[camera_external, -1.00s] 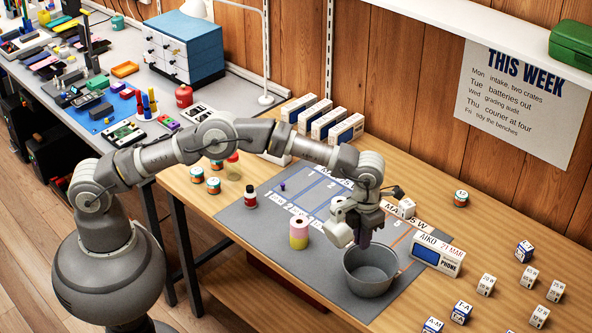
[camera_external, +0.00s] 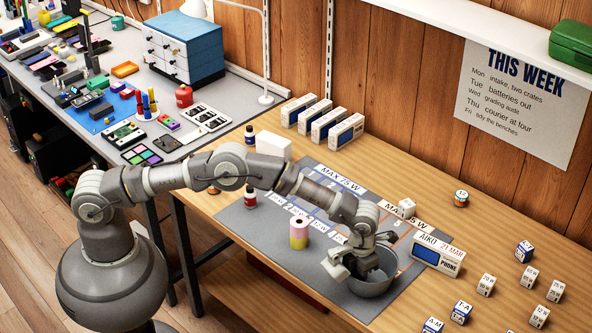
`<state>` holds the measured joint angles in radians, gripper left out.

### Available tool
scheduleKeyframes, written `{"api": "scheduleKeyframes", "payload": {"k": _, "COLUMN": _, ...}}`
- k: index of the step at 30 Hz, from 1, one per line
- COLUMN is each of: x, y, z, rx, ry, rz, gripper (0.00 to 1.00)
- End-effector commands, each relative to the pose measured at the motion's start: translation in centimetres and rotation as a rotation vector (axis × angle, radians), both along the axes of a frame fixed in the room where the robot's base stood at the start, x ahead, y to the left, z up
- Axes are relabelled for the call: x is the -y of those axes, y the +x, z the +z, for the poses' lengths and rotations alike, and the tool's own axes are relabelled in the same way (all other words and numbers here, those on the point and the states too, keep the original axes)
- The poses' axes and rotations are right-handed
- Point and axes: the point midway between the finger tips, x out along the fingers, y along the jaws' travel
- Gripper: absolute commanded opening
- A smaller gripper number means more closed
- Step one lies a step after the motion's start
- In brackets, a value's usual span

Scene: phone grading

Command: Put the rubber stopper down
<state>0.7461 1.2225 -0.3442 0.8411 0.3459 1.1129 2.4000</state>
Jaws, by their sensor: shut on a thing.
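My gripper (camera_external: 361,272) is over the left part of a round grey bin (camera_external: 378,290) on the grey mat, with its fingers low at or inside the rim. It is shut on the rubber stopper. The stopper is hidden by the gripper and the bin wall, so its shape and its height above the bin floor cannot be told.
A pink and yellow roll (camera_external: 299,234) stands left of the bin on the mat (camera_external: 262,232). A phone box (camera_external: 438,257) stands close to the right. A small red bottle (camera_external: 250,196) is farther left. Several small labelled cubes lie at right.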

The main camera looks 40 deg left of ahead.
Motion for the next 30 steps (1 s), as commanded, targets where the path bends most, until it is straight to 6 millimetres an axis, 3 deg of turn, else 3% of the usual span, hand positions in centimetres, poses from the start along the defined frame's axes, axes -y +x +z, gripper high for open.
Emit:
{"api": "scheduleKeyframes", "payload": {"k": 2, "x": 0.0, "y": 0.0, "z": -1.0, "rx": 0.000, "ry": 0.000, "rz": 0.000, "gripper": 0.00}}
{"api": "scheduleKeyframes", "payload": {"k": 12, "x": 0.0, "y": 0.0, "z": -1.2, "rx": 0.001, "ry": -0.001, "rz": 0.000, "gripper": 0.00}}
{"api": "scheduleKeyframes", "payload": {"k": 13, "x": 0.0, "y": 0.0, "z": -1.1, "rx": 0.001, "ry": -0.001, "rz": 0.000, "gripper": 0.16}}
{"api": "scheduleKeyframes", "payload": {"k": 14, "x": 0.0, "y": 0.0, "z": -1.1, "rx": 0.001, "ry": -0.001, "rz": 0.000, "gripper": 0.22}}
{"api": "scheduleKeyframes", "payload": {"k": 22, "x": 0.0, "y": 0.0, "z": -1.0, "rx": 0.001, "ry": -0.001, "rz": 0.000, "gripper": 0.22}}
{"api": "scheduleKeyframes", "payload": {"k": 26, "x": 0.0, "y": 0.0, "z": 0.1, "rx": 0.002, "ry": -0.002, "rz": 0.000, "gripper": 0.22}}
{"api": "scheduleKeyframes", "payload": {"k": 30, "x": 0.0, "y": 0.1, "z": 3.1, "rx": 0.003, "ry": -0.003, "rz": 0.000, "gripper": 0.22}}
